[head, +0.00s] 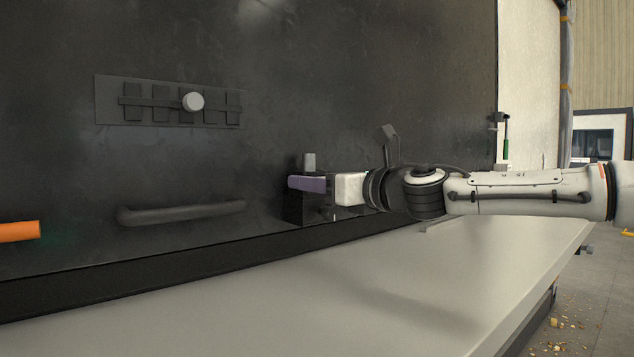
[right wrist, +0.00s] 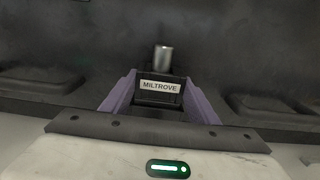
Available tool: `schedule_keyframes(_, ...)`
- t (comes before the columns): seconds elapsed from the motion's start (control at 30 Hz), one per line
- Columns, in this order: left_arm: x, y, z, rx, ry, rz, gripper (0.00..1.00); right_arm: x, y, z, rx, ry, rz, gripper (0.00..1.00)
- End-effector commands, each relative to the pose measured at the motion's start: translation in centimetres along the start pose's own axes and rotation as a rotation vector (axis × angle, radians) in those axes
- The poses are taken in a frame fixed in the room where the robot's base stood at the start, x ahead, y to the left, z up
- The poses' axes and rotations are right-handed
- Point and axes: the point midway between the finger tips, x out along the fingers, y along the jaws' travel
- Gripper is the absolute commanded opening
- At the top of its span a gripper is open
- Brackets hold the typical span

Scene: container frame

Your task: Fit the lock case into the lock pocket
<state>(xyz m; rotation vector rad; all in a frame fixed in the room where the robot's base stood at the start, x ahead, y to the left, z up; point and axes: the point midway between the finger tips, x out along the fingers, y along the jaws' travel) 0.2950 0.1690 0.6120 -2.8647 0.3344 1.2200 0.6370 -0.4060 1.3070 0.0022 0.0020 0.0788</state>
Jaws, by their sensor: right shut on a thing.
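My right gripper (head: 297,183), with purple fingers, is shut on a black block with a white MILTROVE label (right wrist: 160,86), which I take as the lock case. In the right wrist view a finger lies along each side of it. A silver cylinder (right wrist: 163,57) stands just beyond it; the cylinder also shows above the fingers in the head view (head: 309,161). A dark box shape (head: 296,212) lies below the fingers against the black wall. I cannot tell whether it is the lock pocket, or whether the case is inside it. My left gripper is not in view.
The black container wall (head: 360,70) carries a slotted plate (head: 110,100) with a round light knob (head: 193,101) and a dark bar handle (head: 185,212). An orange rod (head: 18,231) enters at the left edge. A pale, bare ledge (head: 300,300) runs along the front.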

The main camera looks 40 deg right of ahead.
Motion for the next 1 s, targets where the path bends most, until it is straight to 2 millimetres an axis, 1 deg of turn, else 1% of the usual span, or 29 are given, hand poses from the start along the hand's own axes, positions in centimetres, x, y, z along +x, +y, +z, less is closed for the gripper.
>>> schedule_keyframes(1.0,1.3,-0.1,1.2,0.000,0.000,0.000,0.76,0.0,0.0,-1.8,-0.001,-0.005,-0.001,0.19)
